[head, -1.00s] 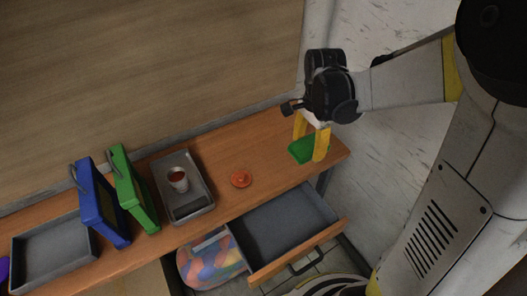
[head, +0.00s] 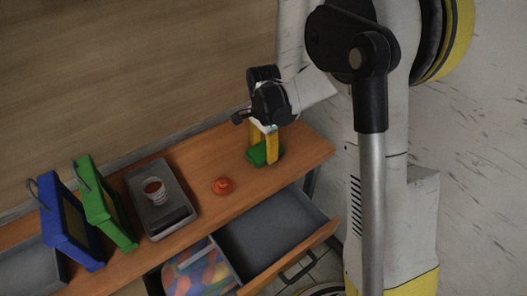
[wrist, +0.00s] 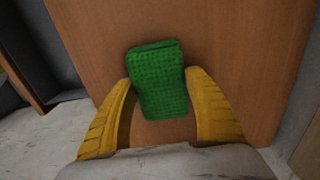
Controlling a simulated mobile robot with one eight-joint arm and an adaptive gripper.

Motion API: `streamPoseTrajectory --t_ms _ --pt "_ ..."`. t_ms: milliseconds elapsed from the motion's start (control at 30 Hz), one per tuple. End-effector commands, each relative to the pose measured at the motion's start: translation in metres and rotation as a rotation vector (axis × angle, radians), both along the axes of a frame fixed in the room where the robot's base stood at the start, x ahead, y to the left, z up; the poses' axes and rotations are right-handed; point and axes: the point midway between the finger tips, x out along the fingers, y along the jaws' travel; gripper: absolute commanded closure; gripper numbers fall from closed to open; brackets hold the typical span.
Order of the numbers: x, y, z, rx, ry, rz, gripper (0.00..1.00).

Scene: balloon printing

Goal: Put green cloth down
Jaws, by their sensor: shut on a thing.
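The green cloth (head: 258,156) is a folded block at the right part of the wooden table in the head view. My gripper (head: 264,155) is over it, pointing down, with its yellow fingers on either side of it. In the wrist view the cloth (wrist: 158,80) sits between the two yellow fingers (wrist: 160,100), and I am shut on it. The cloth is close to the tabletop; I cannot tell whether it touches.
An orange-red object (head: 222,186) lies left of the cloth on the table (head: 300,160). A grey tray (head: 181,222) holds a cup (head: 154,190). Green (head: 105,205) and blue (head: 70,225) framed items stand further left. A grey drawer (head: 270,225) is open in front.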

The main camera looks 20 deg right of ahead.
Motion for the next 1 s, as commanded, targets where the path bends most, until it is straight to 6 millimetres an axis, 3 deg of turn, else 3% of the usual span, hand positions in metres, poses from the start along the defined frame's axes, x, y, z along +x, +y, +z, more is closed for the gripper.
streamPoseTrajectory --t_ms 233,267,333,733,1000 --pt "0.0 0.0 -0.003 0.0 0.0 0.0 0.64" --pt "0.0 0.0 -0.003 0.0 0.0 0.0 0.36" --pt "0.0 0.0 -0.002 0.0 0.0 0.0 0.17" --pt "0.0 0.0 0.007 0.0 0.0 0.0 0.17" --pt "0.0 0.0 0.064 0.0 0.0 0.0 0.17"
